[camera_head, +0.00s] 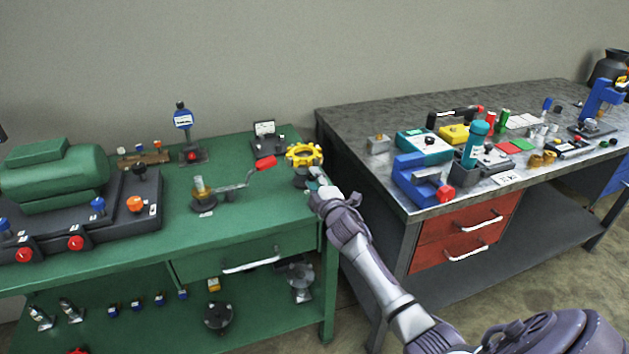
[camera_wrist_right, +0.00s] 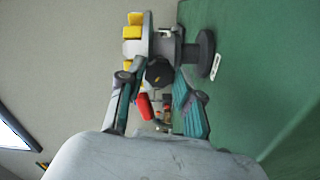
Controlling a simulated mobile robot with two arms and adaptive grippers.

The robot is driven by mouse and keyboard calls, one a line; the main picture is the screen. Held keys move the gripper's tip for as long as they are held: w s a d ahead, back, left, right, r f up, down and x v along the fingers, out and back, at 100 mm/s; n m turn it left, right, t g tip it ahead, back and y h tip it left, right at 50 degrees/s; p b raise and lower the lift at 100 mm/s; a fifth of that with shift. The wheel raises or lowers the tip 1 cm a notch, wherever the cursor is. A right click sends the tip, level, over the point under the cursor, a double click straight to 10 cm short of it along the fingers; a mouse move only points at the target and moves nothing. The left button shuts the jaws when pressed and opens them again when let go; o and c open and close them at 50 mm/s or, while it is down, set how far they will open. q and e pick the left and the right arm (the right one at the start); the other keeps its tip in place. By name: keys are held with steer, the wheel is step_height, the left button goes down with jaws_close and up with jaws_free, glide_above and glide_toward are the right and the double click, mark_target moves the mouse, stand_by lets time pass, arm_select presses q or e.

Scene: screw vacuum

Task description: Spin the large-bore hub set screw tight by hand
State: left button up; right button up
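The large-bore hub, with a yellow lobed ring (camera_head: 304,154) on a grey body, stands at the right end of the green bench. It also shows in the right wrist view (camera_wrist_right: 133,32), on a dark round base (camera_wrist_right: 205,54). My right gripper (camera_head: 318,186) is at the hub's near side. In the right wrist view its two teal-and-grey fingers (camera_wrist_right: 155,85) are apart, on either side of a dark round screw head (camera_wrist_right: 158,72). I see no clear contact. The screw's shank and thread are hidden. My left gripper is not in view.
A hub with a crank arm and red grip (camera_head: 265,163) stands just left of my right gripper. A small dark box (camera_head: 266,140) is behind. A green motor (camera_head: 52,178) fills the bench's left. A grey bench (camera_head: 345,125) with tools stands right, across a narrow gap.

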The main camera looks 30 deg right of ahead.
steer(key=o, duration=0.4)
steer(key=v, duration=1.2)
steer(key=shift+f, duration=0.15)
steer(key=s+a+f+m+g+y+p, duration=0.1)
steer(key=s+a+f+m+g, duration=0.2)
steer(key=f, duration=0.8)
steer(key=s+a+f+g+y, duration=0.15)
steer(key=s+f, duration=0.35)
steer(key=f, duration=0.5)
steer(key=s+a+f+m+g+p, duration=0.1)
steer(key=s+f+m+g, duration=0.2)
steer(key=f, duration=0.8)
steer(key=s+a+f+m+g, duration=0.1)
steer(key=s+a+f+g, duration=0.2)
steer(key=s, duration=0.9)
steer(key=s+a+f+m+g+y, duration=0.1)
steer(key=s+a+f+g, duration=0.2)
steer(key=s+f, duration=0.7)
steer(key=s+a+f+m+g+y+p, duration=0.1)
steer(key=s+a+f+g, duration=0.2)
steer(key=s, duration=1.2)
steer(key=shift+s+a+f+m, duration=0.15)
steer(key=shift+a+f, duration=0.15)
steer(key=shift+f, duration=0.3)
steer(key=shift+s+a+f+m, duration=0.1)
steer(key=shift+a+f, duration=0.15)
steer(key=shift+f, duration=0.3)
steer(key=shift+s+a+f+m, duration=0.15)
steer(key=shift+a+f, duration=0.15)
steer(key=shift+f, duration=0.3)
